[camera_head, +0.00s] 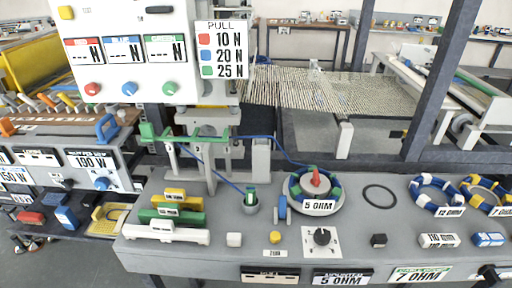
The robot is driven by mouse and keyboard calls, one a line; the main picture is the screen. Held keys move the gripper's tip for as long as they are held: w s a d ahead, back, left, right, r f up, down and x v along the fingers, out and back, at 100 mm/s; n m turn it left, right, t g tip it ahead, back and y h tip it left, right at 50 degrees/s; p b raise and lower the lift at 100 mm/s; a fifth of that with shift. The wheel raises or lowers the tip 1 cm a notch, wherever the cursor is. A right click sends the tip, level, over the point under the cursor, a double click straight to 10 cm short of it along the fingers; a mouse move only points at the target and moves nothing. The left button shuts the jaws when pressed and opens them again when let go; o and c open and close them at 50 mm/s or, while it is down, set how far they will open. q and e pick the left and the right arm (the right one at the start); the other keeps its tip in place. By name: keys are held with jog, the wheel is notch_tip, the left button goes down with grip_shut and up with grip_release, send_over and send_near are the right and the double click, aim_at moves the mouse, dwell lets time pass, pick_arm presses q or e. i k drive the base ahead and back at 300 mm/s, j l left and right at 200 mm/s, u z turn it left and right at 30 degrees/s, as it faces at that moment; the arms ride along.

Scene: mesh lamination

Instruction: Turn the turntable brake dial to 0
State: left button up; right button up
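The dial (322,237) is a black knob on a white square plate with dark marks around it, on the grey bench top right of centre. The marks are too small to read, so its setting cannot be told. The turntable (303,207) stands just behind it, with a blue, green and white ring around a red-tipped centre post and a "5 OHM" label. Which control is the brake dial is not labelled legibly; this knob is the one nearest the turntable. Neither of my grippers shows in this view, and nothing touches the knob.
A black ring (380,196) and coloured coils (436,194) lie farther right. A dark post (440,80) rises behind the bench.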

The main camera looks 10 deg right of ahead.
aim_at(322, 237)
jog(key=z, duration=0.9)
